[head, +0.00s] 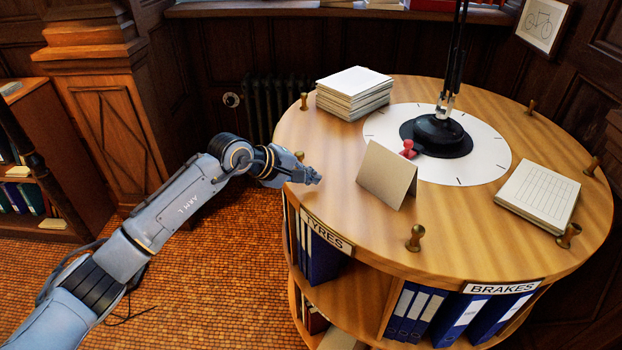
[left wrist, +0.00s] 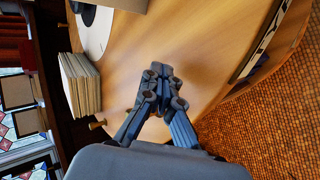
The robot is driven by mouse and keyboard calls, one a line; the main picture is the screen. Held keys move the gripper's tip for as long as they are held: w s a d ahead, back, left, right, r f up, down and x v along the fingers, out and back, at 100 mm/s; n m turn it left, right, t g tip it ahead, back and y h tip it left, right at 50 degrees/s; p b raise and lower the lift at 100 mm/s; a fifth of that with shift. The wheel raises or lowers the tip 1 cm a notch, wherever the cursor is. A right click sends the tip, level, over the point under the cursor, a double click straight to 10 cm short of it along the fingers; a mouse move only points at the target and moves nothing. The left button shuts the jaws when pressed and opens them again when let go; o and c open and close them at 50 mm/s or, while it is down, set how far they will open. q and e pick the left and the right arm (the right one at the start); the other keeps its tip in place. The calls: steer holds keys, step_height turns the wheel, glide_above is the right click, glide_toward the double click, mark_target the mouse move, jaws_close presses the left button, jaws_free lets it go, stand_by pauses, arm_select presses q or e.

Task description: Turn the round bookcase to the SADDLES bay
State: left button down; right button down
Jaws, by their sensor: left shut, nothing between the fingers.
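The round bookcase (head: 330,190) is a wooden drum with a flat top and bays of binders below. Its TYRES label (head: 326,230) faces front left and its BRAKES label (head: 503,287) faces front right. No SADDLES label shows. Brass knobs stand around the rim, one at the front (head: 414,238) and one at the back left (head: 304,101). My left gripper (head: 316,180) is shut and empty at the left rim, above the TYRES side; I cannot tell whether it touches the top. In the left wrist view its fingers (left wrist: 162,88) are together over bare wood. My right gripper is out of view.
On the top are a paper stack (head: 354,91), a folded card (head: 387,175), a red stamp (head: 408,148), a lamp base (head: 438,133) on a white disc, and a gridded pad (head: 538,194). A radiator (head: 272,104) stands behind. Tiled floor (head: 240,270) is open at left.

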arm_select(q)
steer(key=shift+w+f, duration=0.1)
stand_by(0.3)
steer(key=shift+s+d+r, duration=0.3)
steer(key=shift+s+r, duration=0.3)
steer(key=shift+r, duration=0.1)
step_height(320, 180, up, 8)
steer(key=p, duration=0.2)
steer(key=shift+f+p, duration=0.15)
steer(key=shift+p, duration=0.15)
